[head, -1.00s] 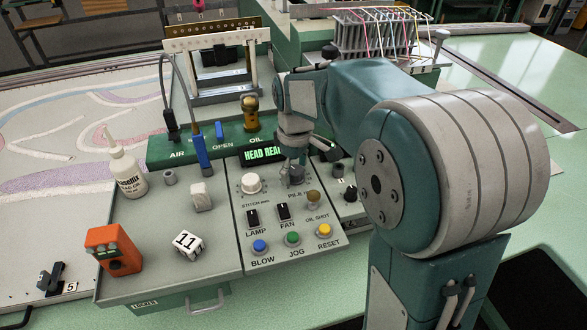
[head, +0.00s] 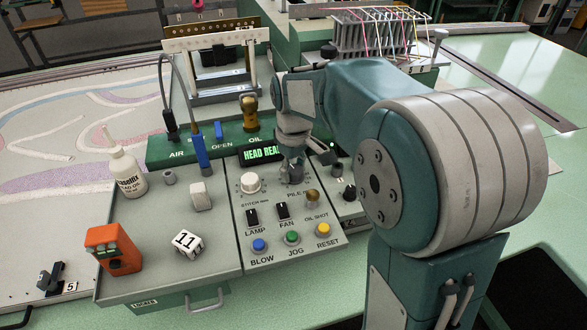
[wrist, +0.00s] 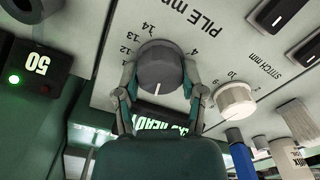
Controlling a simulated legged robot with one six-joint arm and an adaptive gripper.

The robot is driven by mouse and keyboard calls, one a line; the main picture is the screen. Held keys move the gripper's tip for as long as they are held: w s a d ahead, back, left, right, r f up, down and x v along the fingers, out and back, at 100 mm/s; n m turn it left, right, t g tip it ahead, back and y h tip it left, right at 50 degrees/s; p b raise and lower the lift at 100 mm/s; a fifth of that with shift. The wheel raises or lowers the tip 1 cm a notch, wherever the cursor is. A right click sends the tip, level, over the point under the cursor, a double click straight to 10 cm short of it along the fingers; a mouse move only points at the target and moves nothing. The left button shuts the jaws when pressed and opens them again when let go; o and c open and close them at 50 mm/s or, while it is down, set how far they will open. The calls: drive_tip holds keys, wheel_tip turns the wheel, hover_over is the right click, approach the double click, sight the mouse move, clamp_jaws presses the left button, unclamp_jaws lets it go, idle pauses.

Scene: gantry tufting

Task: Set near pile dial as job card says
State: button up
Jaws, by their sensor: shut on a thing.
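The pile dial (wrist: 160,68) is a dark grey knob under the "PILE mm" lettering in the wrist view. Numbers including 4, 12, 13 and 14 ring it, and its white line points down the picture towards the display. My gripper (wrist: 160,88) has a finger on each side of the knob and is shut on it. In the head view my gripper (head: 291,172) covers most of the dial. I cannot make out a job card.
The white stitch dial (head: 250,183) stands close left of my gripper. LAMP (head: 252,218) and FAN switches and coloured buttons lie in front. A "HEAD READY" display (head: 262,153) is behind. Another dark knob (head: 349,193) is at right. A bottle (head: 126,172) stands left.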

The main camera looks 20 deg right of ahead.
sight(294, 167)
drive_tip(key=m, duration=0.7)
drive_tip(key=shift+w+d, duration=0.1)
drive_tip(key=m, duration=0.6)
drive_tip(key=shift+d+m, duration=0.1)
drive_tip(key=shift+m, duration=0.3)
drive_tip(key=o, duration=1.1)
drive_tip(key=shift+o, duration=0.2)
wheel_tip(294, 167, up, 12)
drive_tip(key=shift+f, duration=0.1)
